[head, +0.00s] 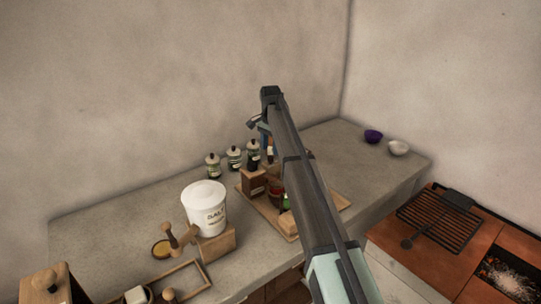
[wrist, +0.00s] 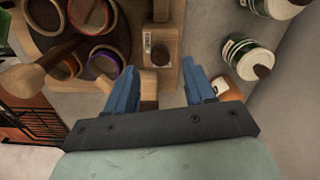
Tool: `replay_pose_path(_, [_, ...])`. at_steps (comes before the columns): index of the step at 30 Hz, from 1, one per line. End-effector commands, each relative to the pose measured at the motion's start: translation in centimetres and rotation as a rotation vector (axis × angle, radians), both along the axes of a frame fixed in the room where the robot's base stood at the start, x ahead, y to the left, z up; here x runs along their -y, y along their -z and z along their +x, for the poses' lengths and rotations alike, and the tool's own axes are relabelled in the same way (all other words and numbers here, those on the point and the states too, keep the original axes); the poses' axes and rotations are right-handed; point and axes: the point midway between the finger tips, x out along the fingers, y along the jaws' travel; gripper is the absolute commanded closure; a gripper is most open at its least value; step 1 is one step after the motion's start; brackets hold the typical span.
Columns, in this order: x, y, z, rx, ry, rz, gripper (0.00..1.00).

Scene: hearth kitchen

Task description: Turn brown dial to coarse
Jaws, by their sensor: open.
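A wooden block (wrist: 161,32) with a small pale label stands just beyond my fingertips in the wrist view. A small dark brown round piece (wrist: 160,55) on it looks like the brown dial; I cannot read its setting. In the head view a wooden box (head: 253,183) on the tray seems to be the same block, with no dial clear to me. My gripper (wrist: 161,70) is open, its two blue fingers apart on either side of the block's near end, with nothing seen held. In the head view my gripper (head: 262,138) is partly hidden by my arm.
The wooden tray (head: 252,207) also carries several bowls (wrist: 103,65). Lidded jars (head: 234,157) stand by the wall, and a white salt crock (head: 206,208) stands to the left. A grill rack (head: 440,219) is at right. Bare counter (head: 325,140) lies behind my arm.

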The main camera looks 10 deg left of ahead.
Motion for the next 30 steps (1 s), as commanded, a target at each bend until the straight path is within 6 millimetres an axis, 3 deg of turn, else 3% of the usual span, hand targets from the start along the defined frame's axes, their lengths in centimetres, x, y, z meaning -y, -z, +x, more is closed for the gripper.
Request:
replay_pose_path(9, [0.0, 3.5, 0.0, 0.000, 0.000, 0.000, 0.46])
replay_pose_path(21, [0.0, 4.1, 0.0, 0.001, 0.000, 0.001, 0.46])
replay_pose_path(30, [0.0, 4.0, 0.0, 0.001, 0.000, 0.001, 0.73])
